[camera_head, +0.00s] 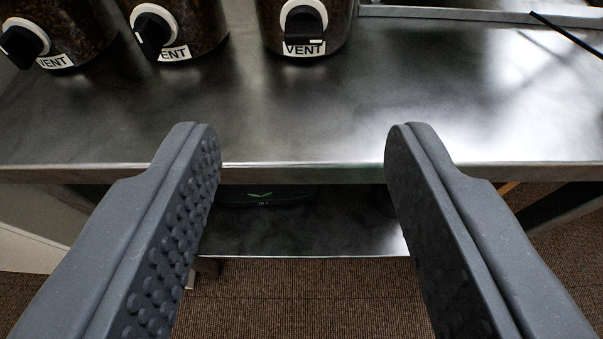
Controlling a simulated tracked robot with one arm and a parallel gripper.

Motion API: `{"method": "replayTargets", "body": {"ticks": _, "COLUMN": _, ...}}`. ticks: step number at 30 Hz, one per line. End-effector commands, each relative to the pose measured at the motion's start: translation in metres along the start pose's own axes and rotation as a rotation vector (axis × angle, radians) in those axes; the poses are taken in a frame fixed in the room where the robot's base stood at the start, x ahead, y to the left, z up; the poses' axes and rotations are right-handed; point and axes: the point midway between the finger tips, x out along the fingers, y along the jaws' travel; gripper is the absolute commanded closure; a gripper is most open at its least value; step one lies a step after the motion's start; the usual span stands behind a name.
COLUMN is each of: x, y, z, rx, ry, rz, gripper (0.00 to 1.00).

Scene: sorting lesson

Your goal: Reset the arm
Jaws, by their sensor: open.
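My gripper (302,145) is in the foreground with its two grey fingers wide apart. The left finger shows a studded inner pad. Nothing is between the fingers, and the gap looks onto the front edge of a metal table (300,110). The fingertips overlap the table's front edge in the picture; I cannot tell their height above it. The rest of my arm is not visible.
Three dark speckled canisters with black knobs and VENT labels stand at the table's back: left (75,30), middle (205,25) and right (340,25). A thin black rod (570,38) is at the upper right. A lower shelf (300,235) holds a dark object (262,196). Brown carpet lies below.

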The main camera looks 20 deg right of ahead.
Motion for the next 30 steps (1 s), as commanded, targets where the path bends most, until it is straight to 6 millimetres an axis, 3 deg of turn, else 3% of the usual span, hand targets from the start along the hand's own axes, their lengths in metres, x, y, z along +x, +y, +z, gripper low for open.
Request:
{"method": "replayTargets", "body": {"ticks": 7, "x": 0.001, "y": -0.004, "z": -0.007, "rx": 0.012, "ry": -0.001, "rz": -0.007, "gripper": 0.55}}
{"method": "replayTargets", "body": {"ticks": 11, "x": 0.004, "y": -0.019, "z": -0.038, "rx": 0.062, "ry": -0.011, "rz": -0.043, "gripper": 0.55}}
{"method": "replayTargets", "body": {"ticks": 15, "x": 0.002, "y": -0.046, "z": -0.103, "rx": 0.135, "ry": -0.020, "rz": -0.120, "gripper": 0.55}}
{"method": "replayTargets", "body": {"ticks": 20, "x": -0.014, "y": -0.068, "z": -0.189, "rx": 0.179, "ry": -0.022, "rz": -0.218, "gripper": 0.55}}
{"method": "replayTargets", "body": {"ticks": 26, "x": -0.055, "y": -0.077, "z": -0.298, "rx": 0.173, "ry": -0.003, "rz": -0.323, "gripper": 0.55}}
{"method": "replayTargets", "body": {"ticks": 30, "x": -0.097, "y": -0.070, "z": -0.374, "rx": 0.140, "ry": 0.025, "rz": -0.375, "gripper": 0.55}}
